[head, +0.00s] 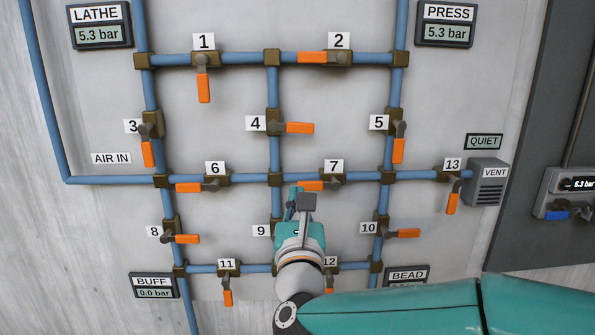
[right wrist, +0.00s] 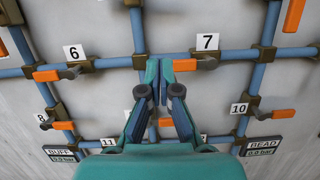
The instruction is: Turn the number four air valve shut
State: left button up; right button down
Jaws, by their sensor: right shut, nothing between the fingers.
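The number four valve has a brown body (head: 274,121) on the middle vertical pipe, beside the label 4 (head: 255,123). Its orange handle (head: 299,128) points right, crosswise to that pipe. My right gripper (head: 299,196) is shut and empty, below valve four, in front of the panel near the handle of valve 7. In the right wrist view its fingertips (right wrist: 161,72) are together, in front of the row with valves 6 and 7. The valve four handle is not visible in that view. My left gripper is not in view.
The valve 7 handle (head: 310,186) lies along its pipe close to my right fingertips. My right arm covers part of valves 9 and 12. LATHE and PRESS displays read 5.3 bar. The panel around valve four is clear.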

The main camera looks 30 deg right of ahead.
aim_at(300, 128)
jog(key=w+d+r+p, duration=0.5)
jog(key=w+r+p, duration=0.1)
jog(key=w, duration=0.1)
jog(key=shift+w+d+r+m+p, duration=0.3)
jog(key=shift+w+r+p, duration=0.05)
jog(key=shift+r, duration=0.05)
